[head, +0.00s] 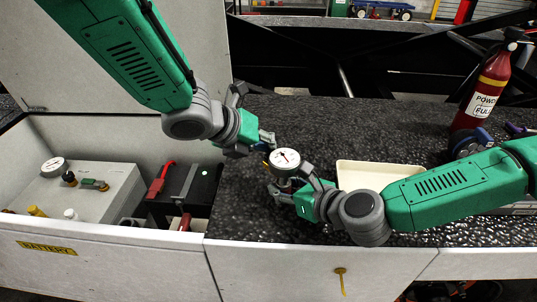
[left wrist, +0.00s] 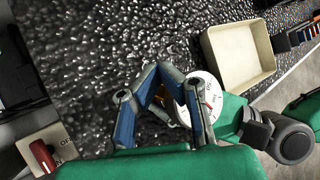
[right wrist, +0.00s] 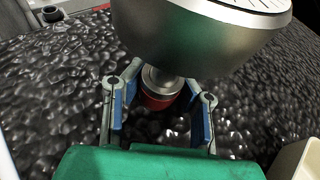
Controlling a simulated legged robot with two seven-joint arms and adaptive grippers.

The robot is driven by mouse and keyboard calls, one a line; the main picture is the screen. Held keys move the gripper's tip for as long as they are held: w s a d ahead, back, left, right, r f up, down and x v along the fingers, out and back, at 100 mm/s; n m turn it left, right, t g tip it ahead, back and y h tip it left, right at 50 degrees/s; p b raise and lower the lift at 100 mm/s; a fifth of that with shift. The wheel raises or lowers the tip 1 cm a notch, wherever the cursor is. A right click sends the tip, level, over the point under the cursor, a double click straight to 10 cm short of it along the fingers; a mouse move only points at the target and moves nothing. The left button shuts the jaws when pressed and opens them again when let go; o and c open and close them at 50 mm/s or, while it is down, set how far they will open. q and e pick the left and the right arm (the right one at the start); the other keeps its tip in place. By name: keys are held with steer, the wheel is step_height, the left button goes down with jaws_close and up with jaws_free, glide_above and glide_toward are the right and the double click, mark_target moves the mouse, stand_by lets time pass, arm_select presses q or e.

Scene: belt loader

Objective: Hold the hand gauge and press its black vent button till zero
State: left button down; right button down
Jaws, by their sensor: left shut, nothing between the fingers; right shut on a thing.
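The hand gauge (head: 285,158) has a round white dial and a grey metal body. My right gripper (head: 281,186) is shut on its lower stem and holds it dial up above the dark surface. In the right wrist view the gauge body (right wrist: 200,38) fills the top, with a red-banded stem (right wrist: 158,90) between the fingers. My left gripper (head: 268,146) is shut and empty, just left of the dial. In the left wrist view its fingertips (left wrist: 160,72) are beside the dial (left wrist: 206,98). The needle's reading is too small to tell. I cannot make out the black vent button.
A cream tray (head: 350,179) lies right of the gauge, partly behind my right arm. A red extinguisher (head: 485,95) stands at the back right. At left is an open white compartment with a gauge panel (head: 105,190) and a red lever (head: 160,178). The dark textured top (head: 300,115) is mostly clear.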

mark_target(267, 156)
arm_select(q)
steer(key=shift+s+f, duration=0.3)
steer(key=shift+f, duration=0.65)
arm_select(e)
steer(key=shift+a, duration=0.1)
stand_by(0.4)
arm_select(q)
steer(key=shift+d+r, duration=0.15)
steer(key=shift+r, duration=0.1)
stand_by(0.9)
steer(key=shift+w+r, duration=0.15)
steer(key=shift+r, duration=0.35)
steer(key=shift+w+r, duration=0.1)
steer(key=shift+r, duration=0.4)
steer(key=shift+r, duration=0.1)
steer(key=shift+r, duration=2.45)
arm_select(e)
steer(key=shift+f, duration=0.1)
